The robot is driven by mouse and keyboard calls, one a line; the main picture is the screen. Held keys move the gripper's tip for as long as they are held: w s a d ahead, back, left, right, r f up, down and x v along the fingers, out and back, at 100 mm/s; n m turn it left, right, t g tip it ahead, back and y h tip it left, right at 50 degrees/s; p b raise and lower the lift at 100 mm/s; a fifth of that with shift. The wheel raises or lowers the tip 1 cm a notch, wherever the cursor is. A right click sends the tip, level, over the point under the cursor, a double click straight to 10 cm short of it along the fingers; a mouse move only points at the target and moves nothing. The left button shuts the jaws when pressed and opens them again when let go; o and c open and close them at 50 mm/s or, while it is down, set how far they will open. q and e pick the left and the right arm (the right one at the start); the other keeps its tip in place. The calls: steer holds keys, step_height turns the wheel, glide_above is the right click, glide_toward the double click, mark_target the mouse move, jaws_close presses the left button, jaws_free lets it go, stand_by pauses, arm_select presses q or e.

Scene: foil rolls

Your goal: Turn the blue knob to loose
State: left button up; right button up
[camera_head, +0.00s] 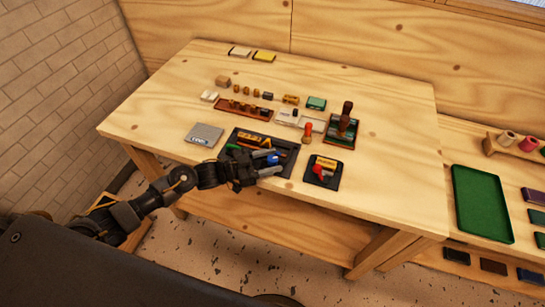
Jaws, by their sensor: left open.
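A small blue knob (272,159) shows on a dark tray-like unit (286,146) near the table's front edge. My left gripper (268,162) comes in from the left, with its open fingers pointing right at the blue knob. The fingers lie above and below the knob in the picture; I cannot tell whether they touch it. The gripper and wrist hide the unit's front left part. My right gripper does not show.
A black plate with a red knob (320,171) stands just right of the unit. A grey box (204,134) lies to the left. A red-handled stamp (307,130), a brown-handled press (344,125) and small blocks stand behind. A green tray (481,204) lies on the right bench.

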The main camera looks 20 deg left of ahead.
arm_select(q)
steer(key=shift+w+d, duration=0.3)
steer(key=shift+d, duration=0.1)
